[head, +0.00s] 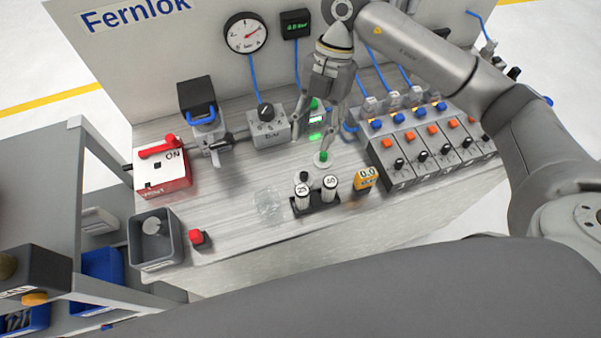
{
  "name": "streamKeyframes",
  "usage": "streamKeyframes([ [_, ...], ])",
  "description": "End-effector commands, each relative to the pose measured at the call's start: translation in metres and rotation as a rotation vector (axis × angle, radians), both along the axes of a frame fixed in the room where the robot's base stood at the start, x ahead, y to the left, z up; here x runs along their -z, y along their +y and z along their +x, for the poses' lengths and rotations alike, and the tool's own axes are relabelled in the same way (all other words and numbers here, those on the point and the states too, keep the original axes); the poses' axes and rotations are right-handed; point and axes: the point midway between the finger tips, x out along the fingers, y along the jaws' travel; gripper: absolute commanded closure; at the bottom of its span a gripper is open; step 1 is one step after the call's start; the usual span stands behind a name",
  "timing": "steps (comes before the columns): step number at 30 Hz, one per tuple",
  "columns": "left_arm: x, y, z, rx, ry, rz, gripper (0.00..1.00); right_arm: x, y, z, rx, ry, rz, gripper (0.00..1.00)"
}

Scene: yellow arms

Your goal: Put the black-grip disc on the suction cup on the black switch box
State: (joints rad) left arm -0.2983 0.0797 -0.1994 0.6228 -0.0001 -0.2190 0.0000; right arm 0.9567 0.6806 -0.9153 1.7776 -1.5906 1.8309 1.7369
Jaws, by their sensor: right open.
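My right gripper (312,145) points down over the middle of the bench, its two fingers spread with nothing clearly held. Between the fingers shows a small device (316,119) with a lit green display and a green top; much of it is hidden. A pale disc with a green grip (323,158) sits on the bench by the right fingertip. A black grip (303,176) shows at the black holder with white pieces marked 25 and 40 (316,200), in front of the gripper. A black box with a green readout (295,24) is on the back panel. I cannot make out a suction cup. My left gripper is not in view.
A yellow meter (366,179) stands right of the holder, and a row of valve blocks (430,145) beyond it. A clear object (269,203), a red button (198,237) and a grey bin (155,245) are left. Bare bench lies between the clear object and the regulator (268,128).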

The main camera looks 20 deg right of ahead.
Motion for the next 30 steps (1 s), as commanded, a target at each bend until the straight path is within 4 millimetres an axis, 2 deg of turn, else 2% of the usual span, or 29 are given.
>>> streamKeyframes([
  [1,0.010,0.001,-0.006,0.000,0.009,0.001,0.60,0.010,0.000,0.000,0.001,0.000,-0.001,0.58],
  [4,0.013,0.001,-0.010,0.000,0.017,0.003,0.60,0.015,0.000,0.000,0.001,0.000,-0.002,0.58],
  [12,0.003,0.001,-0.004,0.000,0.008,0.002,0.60,0.049,0.011,-0.012,-0.001,0.003,0.000,0.58],
  [20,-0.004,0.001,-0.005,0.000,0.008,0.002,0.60,0.069,0.016,-0.018,0.000,0.003,0.000,0.58],
  [25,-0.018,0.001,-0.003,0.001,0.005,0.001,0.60,0.091,0.022,-0.026,0.000,0.005,0.000,0.58],
  [30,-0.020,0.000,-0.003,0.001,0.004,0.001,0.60,0.109,0.026,-0.030,0.000,0.000,0.000,0.58],
])
